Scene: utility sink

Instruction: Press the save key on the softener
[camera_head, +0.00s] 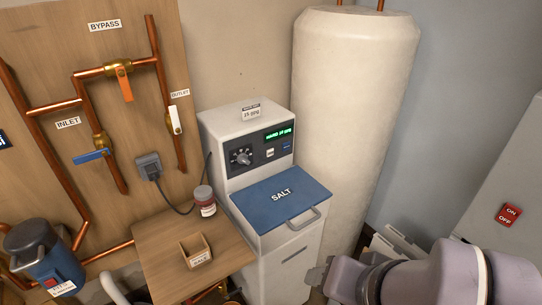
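The softener (219,125) is a pale cabinet with a blue lid (262,203) marked SALT, which is shut. Its dark front panel has a round dial (243,157), a lit green display (279,134), a pale key (270,153) and a blue key (287,146). The key labels are too small to read. My gripper (318,276) is at the bottom, in front of and to the right of the cabinet, well below the panel and apart from the keys. Its fingers are small and partly hidden, so I cannot tell their opening.
A tall cream tank (350,110) stands behind right. Copper pipes and valves line the left board. The space before the panel looks clear.

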